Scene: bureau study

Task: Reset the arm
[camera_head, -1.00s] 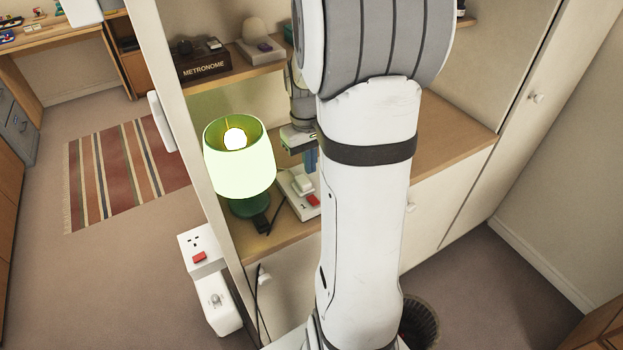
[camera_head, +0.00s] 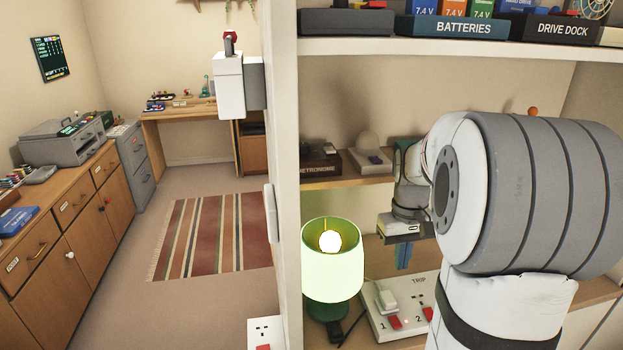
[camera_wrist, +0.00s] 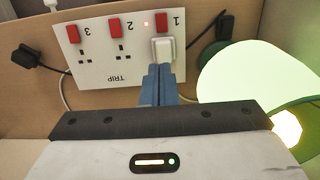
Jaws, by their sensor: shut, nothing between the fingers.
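My gripper (camera_head: 403,256) hangs over the desk-height shelf, its blue fingers pointing down above a white switched socket strip (camera_head: 372,318). In the wrist view the fingers (camera_wrist: 159,84) are together with nothing between them. Beyond the fingertips is the strip (camera_wrist: 100,62), marked TRIP, with red switches numbered 1, 2 and 3. A white plug (camera_wrist: 163,49) sits in socket 1, and a small red light glows near that switch. In the wrist view the fingertips overlap the strip's edge near the plug; I cannot tell whether they touch. My arm hides the shelf's right part.
A lit green lamp (camera_head: 333,275) stands close left of the strip. A metronome box (camera_head: 320,163) is on the shelf behind; a batteries bin (camera_head: 452,27) is on the shelf above. A partition edge (camera_head: 283,120) is left of the lamp. The striped rug (camera_head: 215,235) lies clear beyond.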

